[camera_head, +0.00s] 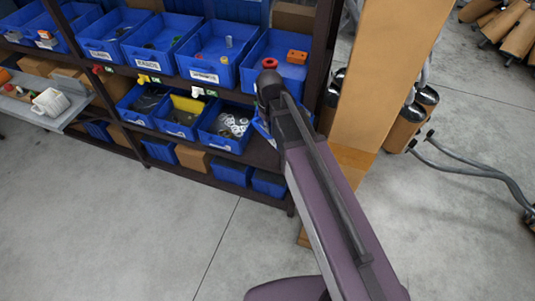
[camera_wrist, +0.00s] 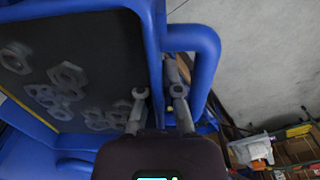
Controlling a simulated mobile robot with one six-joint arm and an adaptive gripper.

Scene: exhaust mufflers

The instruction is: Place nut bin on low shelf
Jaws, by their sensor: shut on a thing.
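The nut bin (camera_wrist: 155,30) is blue and fills the left of the wrist view, with several large grey hex nuts (camera_wrist: 66,80) on its dark floor. My gripper (camera_wrist: 159,93) is shut on its wall, one finger on the inner side and the other in the gap beside a blue handle loop (camera_wrist: 205,60). In the head view my arm hides the gripper; a blue bin edge (camera_head: 261,124) shows beside the arm, and I cannot tell whether it is the held bin. The low shelf (camera_head: 212,187) is a dark board near the floor at the rack's bottom.
Blue bins (camera_head: 232,173) and cardboard boxes (camera_head: 192,157) stand on the low shelf. Bins of washers or nuts (camera_head: 232,124) fill the shelf above. A tall cardboard-coloured box (camera_head: 382,70) stands right of the rack. The grey floor (camera_head: 130,235) in front is clear.

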